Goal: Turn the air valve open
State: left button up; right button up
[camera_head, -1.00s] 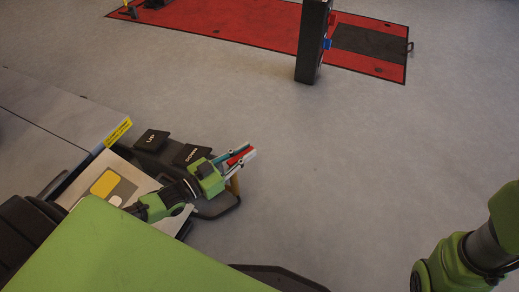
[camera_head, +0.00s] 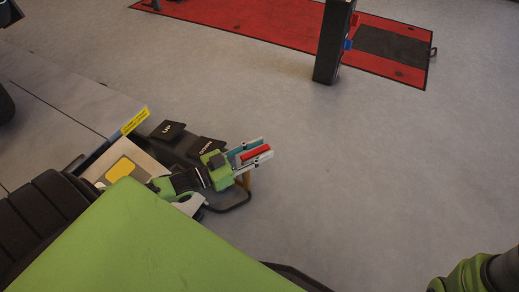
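My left gripper (camera_head: 255,149) reaches out over the foot pedal unit, its two grey fingers apart. A narrow red bar (camera_head: 257,154) shows between the fingers, close along the lower one; it looks like the air valve's handle, but I cannot tell for sure or see whether the fingers touch it. A brass-coloured upright piece (camera_head: 247,180) shows just below the fingers, mostly hidden by them. My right gripper is out of view; only part of my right arm shows at the lower right.
Black pedals marked UP (camera_head: 167,130) and DOWN (camera_head: 206,146) sit beside the grey lift platform (camera_head: 60,98) with its yellow label. A black post (camera_head: 331,45) stands by a red lift platform (camera_head: 270,27) at the back. The grey floor to the right is clear.

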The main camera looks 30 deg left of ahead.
pick_arm(q)
jog(key=v, duration=1.2)
